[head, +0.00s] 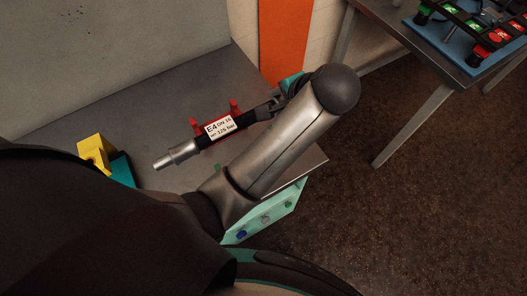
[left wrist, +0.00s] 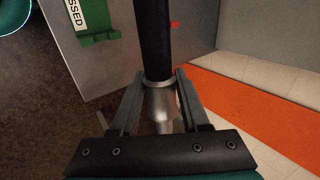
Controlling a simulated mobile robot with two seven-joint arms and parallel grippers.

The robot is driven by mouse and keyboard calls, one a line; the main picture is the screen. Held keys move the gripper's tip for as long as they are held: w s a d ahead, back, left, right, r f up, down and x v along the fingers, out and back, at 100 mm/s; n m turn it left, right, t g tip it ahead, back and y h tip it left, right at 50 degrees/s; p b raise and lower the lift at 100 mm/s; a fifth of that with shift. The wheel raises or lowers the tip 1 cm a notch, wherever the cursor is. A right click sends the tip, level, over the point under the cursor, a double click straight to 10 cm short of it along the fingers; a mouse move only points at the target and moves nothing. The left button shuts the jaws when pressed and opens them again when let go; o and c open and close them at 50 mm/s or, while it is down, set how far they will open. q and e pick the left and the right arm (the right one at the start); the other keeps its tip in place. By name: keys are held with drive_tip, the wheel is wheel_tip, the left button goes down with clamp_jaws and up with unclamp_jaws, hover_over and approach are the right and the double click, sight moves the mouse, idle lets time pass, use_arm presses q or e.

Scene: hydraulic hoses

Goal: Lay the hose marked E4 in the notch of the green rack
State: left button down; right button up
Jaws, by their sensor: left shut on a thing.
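The hose marked E4 (head: 240,122) is black with a white label and a bare metal end at the left. My left gripper (head: 275,105) is shut on the metal fitting at its other end; the left wrist view shows the fingers on both sides of that fitting (left wrist: 160,102). The hose passes over a red rack (head: 235,105), whose prongs show behind it; I cannot tell whether it rests there. The green rack (left wrist: 100,38) shows in the left wrist view, left of the hose and apart from it, beside a partly cut-off label. In the head view my arm hides most of it. My right gripper is not in view.
A yellow block (head: 92,148) and a teal piece (head: 122,169) stand left on the grey bench (head: 180,92). A pale green panel with buttons (head: 283,209) is at the bench's front edge. Another table (head: 397,50) bears a blue tray (head: 462,52). Open floor lies between.

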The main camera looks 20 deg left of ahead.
use_arm(q)
drive_tip(key=shift+d+f, duration=0.15)
drive_tip(key=shift+d, duration=0.05)
drive_tip(key=shift+d+f, duration=0.1)
drive_tip(key=shift+f, duration=0.25)
drive_tip(key=shift+f+b, duration=1.85)
drive_tip(key=shift+f, duration=7.7)
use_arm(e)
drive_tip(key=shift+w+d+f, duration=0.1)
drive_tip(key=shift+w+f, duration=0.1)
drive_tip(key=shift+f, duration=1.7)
use_arm(q)
drive_tip(key=shift+f, duration=0.1)
drive_tip(key=shift+c, duration=2)
unclamp_jaws()
drive_tip(key=shift+f, duration=0.1)
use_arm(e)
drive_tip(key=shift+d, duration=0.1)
